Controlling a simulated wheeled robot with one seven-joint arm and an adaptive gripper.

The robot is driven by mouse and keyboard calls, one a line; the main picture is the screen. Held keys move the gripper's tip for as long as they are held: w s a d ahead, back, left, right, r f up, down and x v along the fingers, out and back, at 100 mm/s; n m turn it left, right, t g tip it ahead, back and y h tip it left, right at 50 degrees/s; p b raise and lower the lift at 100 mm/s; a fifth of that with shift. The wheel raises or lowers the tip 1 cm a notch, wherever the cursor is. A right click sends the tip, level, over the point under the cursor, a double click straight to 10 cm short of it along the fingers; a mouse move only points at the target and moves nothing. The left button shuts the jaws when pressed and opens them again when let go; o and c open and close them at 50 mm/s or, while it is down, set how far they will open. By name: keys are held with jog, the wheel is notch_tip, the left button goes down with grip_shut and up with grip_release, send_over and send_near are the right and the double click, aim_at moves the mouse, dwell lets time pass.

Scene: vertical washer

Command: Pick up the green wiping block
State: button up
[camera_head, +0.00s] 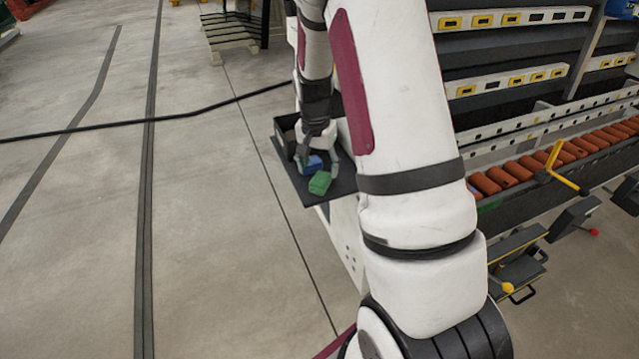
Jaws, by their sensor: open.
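A green wiping block (320,183) lies on a dark tray (307,196), near its front edge. A blue block (313,164) lies just behind it and looks close to or touching it. My gripper (318,170) reaches down over the tray from above. Its fingers are spread, one at the left of the blue block and one to the right of the blocks. It is open. The gap between the fingers and the green block is too small in the picture to judge. My arm hides the tray's right side.
The tray sits on a white cabinet (346,240). On the right stands a rack with level rails (515,18) and a row of orange rollers (520,168). A yellow-handled lever (554,157) sticks out there. A black cable (190,114) crosses the left.

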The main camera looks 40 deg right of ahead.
aim_at(320, 178)
jog(key=shift+w+d+f, duration=0.1)
jog(key=shift+d+f, duration=0.1)
jog(key=shift+f, duration=1.15)
jog(key=shift+d+f, duration=0.2)
jog(key=shift+f, duration=1.1)
jog(key=shift+c, duration=0.2)
jog(key=c, duration=1.3)
jog(key=shift+o, duration=0.2)
jog(key=shift+r, duration=0.1)
